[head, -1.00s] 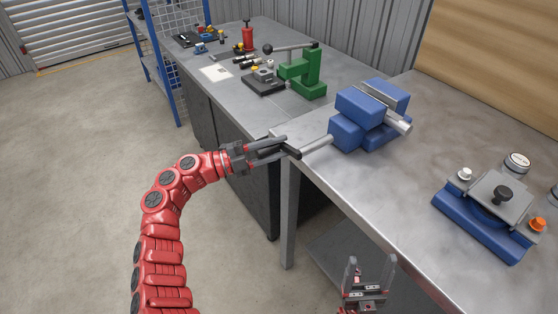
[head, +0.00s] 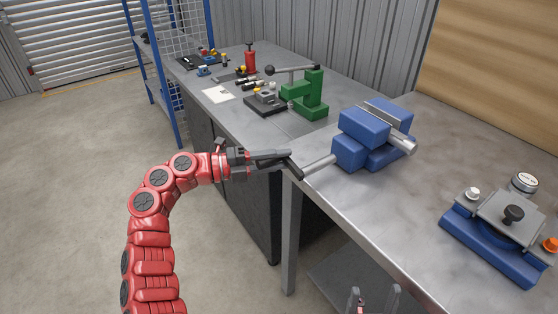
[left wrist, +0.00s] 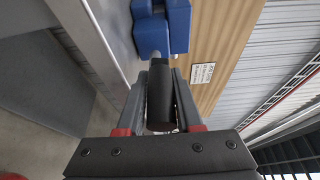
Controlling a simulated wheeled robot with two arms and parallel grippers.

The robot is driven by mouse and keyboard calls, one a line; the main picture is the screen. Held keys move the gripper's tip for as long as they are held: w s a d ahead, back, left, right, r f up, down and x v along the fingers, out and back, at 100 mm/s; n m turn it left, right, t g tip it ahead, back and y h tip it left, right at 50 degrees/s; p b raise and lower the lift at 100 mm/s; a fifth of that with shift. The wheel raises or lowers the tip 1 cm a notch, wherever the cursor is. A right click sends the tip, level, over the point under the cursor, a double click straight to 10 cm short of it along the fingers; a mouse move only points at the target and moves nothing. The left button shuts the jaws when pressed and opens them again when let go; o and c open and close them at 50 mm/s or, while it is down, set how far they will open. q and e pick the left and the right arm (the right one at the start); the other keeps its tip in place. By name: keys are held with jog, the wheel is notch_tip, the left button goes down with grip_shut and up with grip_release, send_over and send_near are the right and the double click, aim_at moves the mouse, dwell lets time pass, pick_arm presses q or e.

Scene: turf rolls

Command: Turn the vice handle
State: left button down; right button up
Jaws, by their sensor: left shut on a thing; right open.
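The blue vice (head: 362,135) sits on the bench with a silver screw rod (head: 320,166) pointing to the left. A dark handle bar (head: 295,171) crosses the rod's outer end, by the bench's front edge. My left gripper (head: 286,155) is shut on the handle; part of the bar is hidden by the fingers. In the left wrist view the dark handle (left wrist: 160,98) lies between the two fingers, with the blue vice (left wrist: 151,35) beyond. My right gripper (head: 378,300) is open and empty, low at the bottom edge, partly cut off.
A green press (head: 308,95) stands behind the vice. A blue fixture with knobs (head: 495,243) is at the right. Bench top (head: 400,215) between vice and fixture is clear.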

pick_arm(q)
jog(key=shift+r, duration=0.35)
jog(key=c, duration=0.6)
grip_release()
jog(key=shift+f, duration=0.15)
jog(key=b+v, duration=0.1)
jog(key=v, duration=1.6)
jog(key=shift+a, duration=0.25)
jog(key=shift+d+f, duration=0.1)
jog(key=shift+f, duration=0.1)
